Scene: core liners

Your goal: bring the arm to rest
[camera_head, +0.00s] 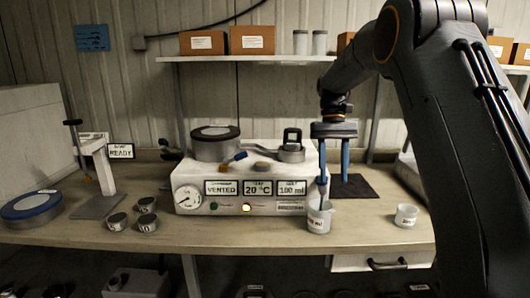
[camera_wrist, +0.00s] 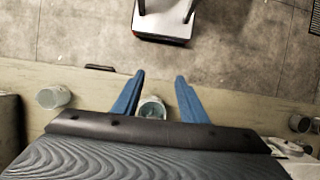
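My gripper (camera_head: 334,179) hangs from my arm above the right part of the bench, its blue fingers pointing down. In the wrist view, the fingers (camera_wrist: 160,76) stand apart with nothing held between them. A small labelled beaker (camera_head: 319,220) stands near the bench's front edge, below the left finger. A thin blue and dark shape reaches down into it; I cannot tell where the finger ends and this begins. A beaker (camera_wrist: 152,108) also shows beyond and between the fingers in the wrist view.
A white instrument (camera_head: 246,207) with a "20 °C" display stands left of the gripper. A dark mat (camera_head: 358,190) lies behind it, and another cup (camera_head: 406,216) stands to the right. A shelf (camera_head: 270,58) with boxes hangs behind. Several small tins (camera_head: 146,222) sit at left.

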